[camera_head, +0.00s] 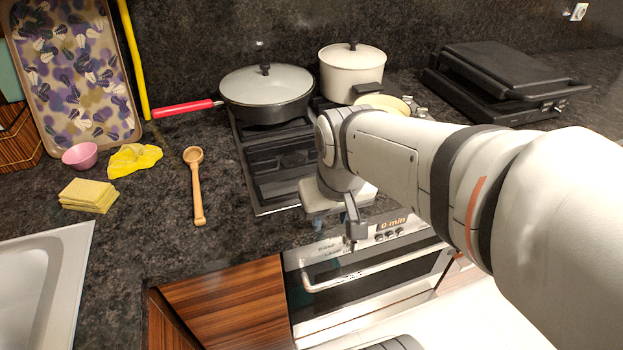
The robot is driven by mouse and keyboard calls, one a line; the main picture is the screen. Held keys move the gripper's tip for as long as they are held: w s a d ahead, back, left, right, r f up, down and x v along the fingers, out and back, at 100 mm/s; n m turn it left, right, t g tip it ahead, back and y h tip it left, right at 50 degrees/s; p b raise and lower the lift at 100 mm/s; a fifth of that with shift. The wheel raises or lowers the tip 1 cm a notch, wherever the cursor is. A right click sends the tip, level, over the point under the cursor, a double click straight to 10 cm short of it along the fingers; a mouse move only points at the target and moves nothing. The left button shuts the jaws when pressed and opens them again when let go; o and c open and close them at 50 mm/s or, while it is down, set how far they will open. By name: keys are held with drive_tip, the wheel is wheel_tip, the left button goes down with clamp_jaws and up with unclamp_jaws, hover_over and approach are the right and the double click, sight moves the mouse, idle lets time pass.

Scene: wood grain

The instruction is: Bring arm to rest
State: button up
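My arm reaches in from the right edge of the head view, bent at the wrist over the front of the stove. My gripper (350,225) points down beside the oven's control panel, in front of the counter edge. Its fingers are small and partly hidden by the wrist, so I cannot tell whether it is open or shut. I see nothing held in it.
A stove (262,185) bears a lidded pan (268,108) with a red handle and a white pot (350,75). A black grill (500,75) stands right. A wooden spoon (197,195), sponges (88,195) and pink bowl (80,156) lie left, near the sink (75,260).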

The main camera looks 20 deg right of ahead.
drive_tip(key=shift+s+f, duration=0.25)
drive_tip(key=shift+s, duration=0.25)
drive_tip(key=shift+s+f, duration=0.25)
drive_tip(key=shift+s, duration=0.25)
drive_tip(key=p+v, duration=0.2)
drive_tip(key=w+p+v, duration=0.1)
drive_tip(key=p+v, duration=0.1)
drive_tip(key=shift+s+r, duration=0.15)
drive_tip(key=shift+r, duration=0.15)
drive_tip(key=shift+s, duration=0.1)
